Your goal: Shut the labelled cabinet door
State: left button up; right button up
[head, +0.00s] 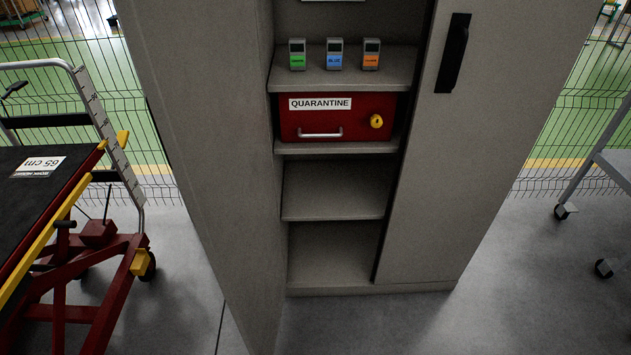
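A tall grey cabinet (335,290) stands in front of me in the head view. Its left door (205,140) is swung open towards me. Its right door (465,170) covers the right half and carries a black vertical handle (454,52). Part of a white label (333,1) shows at the top edge, its text cut off. On the shelves are a red box (350,118) marked QUARANTINE, with a silver handle and a yellow lock, and above it three small devices with green (297,55), blue (335,54) and orange (371,54) faces. Neither gripper shows.
A red and black lift cart (62,215) with yellow edges and a 65 cm label stands at the left. A grey wheeled cart (612,165) is at the right edge. A wire fence (560,120) runs behind. Grey floor (510,290) is clear in front, at right.

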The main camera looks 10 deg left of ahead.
aim_at(197, 62)
jog(key=z, duration=2.5)
jog(key=k, duration=1.8)
jog(key=u, duration=1.9)
jog(key=i, duration=1)
jog(key=z, duration=0.05)
